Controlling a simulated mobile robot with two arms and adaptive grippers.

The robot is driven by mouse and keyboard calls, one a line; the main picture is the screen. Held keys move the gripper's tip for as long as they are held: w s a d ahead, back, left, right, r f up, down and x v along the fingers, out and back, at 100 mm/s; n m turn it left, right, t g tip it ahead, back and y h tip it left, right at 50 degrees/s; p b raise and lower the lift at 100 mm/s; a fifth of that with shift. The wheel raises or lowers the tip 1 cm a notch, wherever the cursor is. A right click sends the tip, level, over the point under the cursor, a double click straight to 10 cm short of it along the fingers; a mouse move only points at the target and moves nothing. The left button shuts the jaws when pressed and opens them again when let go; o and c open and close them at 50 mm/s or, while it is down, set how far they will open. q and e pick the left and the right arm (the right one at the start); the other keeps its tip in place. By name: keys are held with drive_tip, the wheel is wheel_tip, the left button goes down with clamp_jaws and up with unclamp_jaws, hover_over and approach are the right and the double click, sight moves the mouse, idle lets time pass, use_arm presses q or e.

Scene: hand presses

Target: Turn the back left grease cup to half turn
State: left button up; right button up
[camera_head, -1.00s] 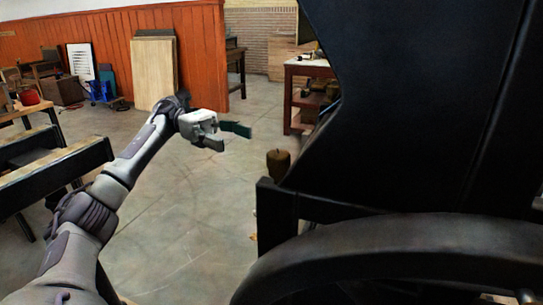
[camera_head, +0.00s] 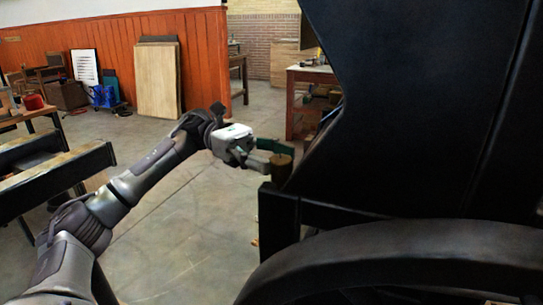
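The grease cup (camera_head: 282,168) is a small brown, roughly cylindrical cup on the corner of the black press frame (camera_head: 279,215), at the back left of the press. My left gripper (camera_head: 276,157) is at the cup with its fingers apart. One finger reaches behind the cup's top and the other is on its left, near side. I cannot tell whether either finger touches it. The finger partly hides the cup's left side. My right gripper is not in view.
The large black press body (camera_head: 420,110) fills the right side, with a curved black part (camera_head: 400,255) low in front. Dark beams (camera_head: 55,180) stand at the left. A wooden table (camera_head: 312,75) is behind the press. The floor between is clear.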

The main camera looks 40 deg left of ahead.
use_arm(q)
drive_tip(key=c, duration=0.8)
drive_tip(key=shift+c, duration=0.3)
drive_tip(key=g, duration=0.1)
drive_tip(key=m+g+p, duration=0.1)
drive_tip(key=shift+w+d+r+m+g, duration=0.1)
drive_tip(key=shift+w+r+m+g, duration=0.1)
drive_tip(key=shift+m+g, duration=0.1)
drive_tip(key=shift+f+m+g+y, duration=0.2)
drive_tip(key=shift+m+g+y, duration=0.3)
drive_tip(key=shift+m+g, duration=0.5)
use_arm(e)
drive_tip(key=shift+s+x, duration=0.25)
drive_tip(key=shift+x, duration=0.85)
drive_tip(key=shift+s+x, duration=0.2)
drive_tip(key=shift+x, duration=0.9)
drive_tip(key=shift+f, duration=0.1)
use_arm(q)
drive_tip(key=o, duration=1.1)
drive_tip(key=shift+o, duration=0.2)
wheel_tip(320, 180, up, 10)
